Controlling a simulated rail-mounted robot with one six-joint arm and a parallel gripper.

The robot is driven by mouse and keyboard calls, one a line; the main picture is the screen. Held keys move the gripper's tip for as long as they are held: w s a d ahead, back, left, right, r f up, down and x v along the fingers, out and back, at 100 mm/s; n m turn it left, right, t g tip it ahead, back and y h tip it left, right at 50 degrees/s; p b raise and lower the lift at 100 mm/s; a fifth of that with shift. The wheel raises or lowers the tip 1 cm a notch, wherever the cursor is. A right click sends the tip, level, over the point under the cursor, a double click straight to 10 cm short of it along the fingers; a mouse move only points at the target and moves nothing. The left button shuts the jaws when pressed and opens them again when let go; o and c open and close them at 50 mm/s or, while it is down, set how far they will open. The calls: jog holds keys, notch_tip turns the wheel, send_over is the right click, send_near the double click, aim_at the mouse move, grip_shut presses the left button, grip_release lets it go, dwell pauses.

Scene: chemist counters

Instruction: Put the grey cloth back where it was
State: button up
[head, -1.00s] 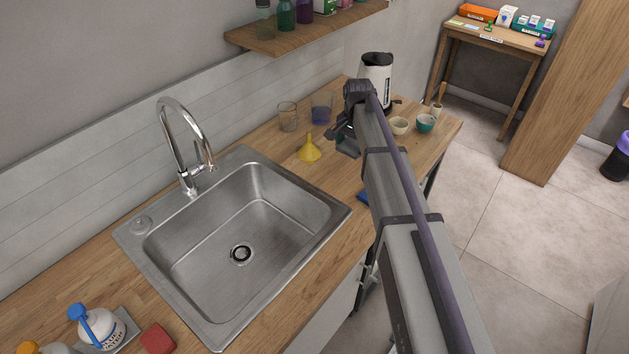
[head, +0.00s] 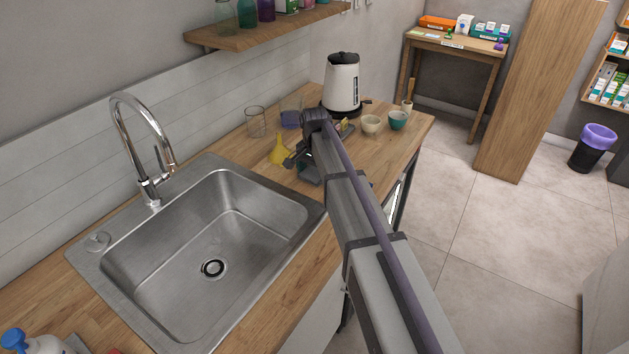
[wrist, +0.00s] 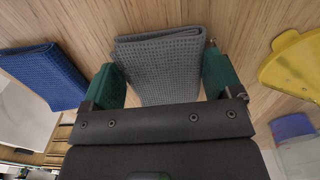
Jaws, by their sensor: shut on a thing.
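The grey cloth (wrist: 160,68), folded and waffle-textured, is between the green fingers of my gripper (wrist: 163,78) in the wrist view. My gripper is shut on it. The wooden counter is right behind the cloth; I cannot tell whether the cloth touches it. In the head view my gripper (head: 305,168) is low over the counter (head: 268,186), right of the sink and beside the yellow funnel. The cloth cannot be made out there, as my arm covers that spot.
A folded blue cloth (wrist: 42,76) lies left of the grey one in the wrist view. The yellow funnel (wrist: 292,66) and a beaker with purple liquid (wrist: 294,128) are on the right. An empty beaker (head: 256,122), a kettle (head: 341,84) and bowls (head: 398,120) stand nearby. The sink (head: 200,240) is at left.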

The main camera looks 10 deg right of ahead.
aim_at(315, 171)
jog(key=shift+p, duration=0.3)
jog(key=shift+f+b, duration=0.25)
jog(key=shift+b, duration=0.05)
jog(key=o, duration=0.6)
jog(key=shift+r, duration=0.1)
jog(key=shift+o, duration=0.2)
notch_tip(315, 171, up, 13)
jog(key=p, duration=1.3)
jog(key=s+d+n, duration=0.1)
jog(key=s+n, duration=0.7)
jog(key=s, duration=2)
jog(key=shift+s+f+n, duration=0.15)
jog(key=shift+f+n, duration=0.2)
jog(key=shift+n, duration=0.05)
